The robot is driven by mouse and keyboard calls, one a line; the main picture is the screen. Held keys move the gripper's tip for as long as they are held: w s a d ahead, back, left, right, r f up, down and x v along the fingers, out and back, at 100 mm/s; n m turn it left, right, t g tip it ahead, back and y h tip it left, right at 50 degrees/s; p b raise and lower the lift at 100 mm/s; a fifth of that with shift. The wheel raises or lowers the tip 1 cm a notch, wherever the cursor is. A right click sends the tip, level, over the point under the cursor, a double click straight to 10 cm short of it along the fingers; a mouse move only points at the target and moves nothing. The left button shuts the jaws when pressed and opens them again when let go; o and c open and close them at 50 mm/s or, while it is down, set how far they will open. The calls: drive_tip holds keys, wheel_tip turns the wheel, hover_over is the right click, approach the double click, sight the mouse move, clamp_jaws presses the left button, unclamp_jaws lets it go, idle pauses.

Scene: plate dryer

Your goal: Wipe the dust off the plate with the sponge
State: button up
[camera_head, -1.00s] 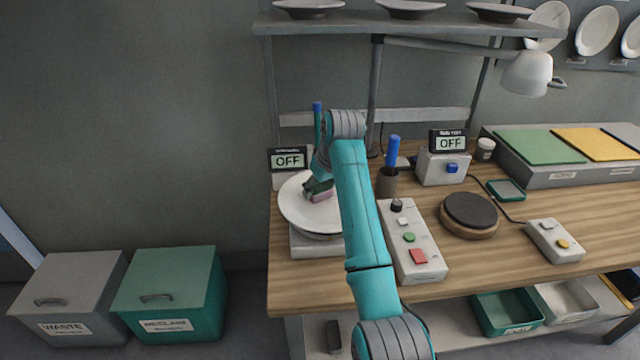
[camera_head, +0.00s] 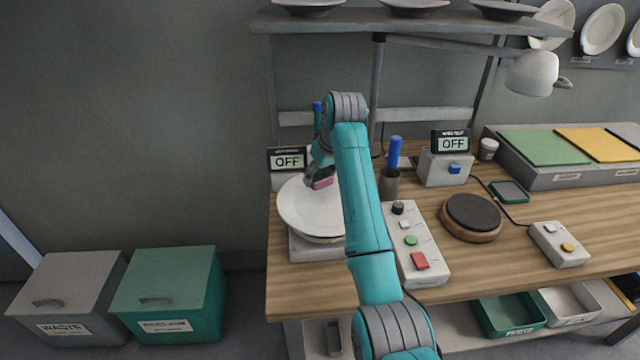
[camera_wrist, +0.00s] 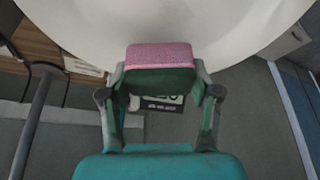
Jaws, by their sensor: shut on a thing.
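The white plate (camera_head: 307,213) lies on a grey stand at the left end of the bench. In the wrist view the plate (camera_wrist: 235,28) fills the top. The sponge is pink on one face with a dark green backing; the sponge (camera_wrist: 160,57) shows in the wrist view and as a small pink patch in the head view (camera_head: 322,183). My gripper (camera_wrist: 160,88) is shut on the sponge, over the plate's far right part. I cannot tell whether the sponge touches the plate. No dust is clearly visible on the plate.
An OFF display (camera_head: 287,160) stands behind the plate. A control box with buttons (camera_head: 418,245), a dark cup with a blue-handled tool (camera_head: 389,183) and a dark round pad (camera_head: 471,213) are to the right. A lamp (camera_head: 531,74) and a shelf (camera_head: 400,22) hang above. Two bins are at the left.

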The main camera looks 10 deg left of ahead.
sight(321, 172)
drive_tip(key=shift+r, duration=2.6)
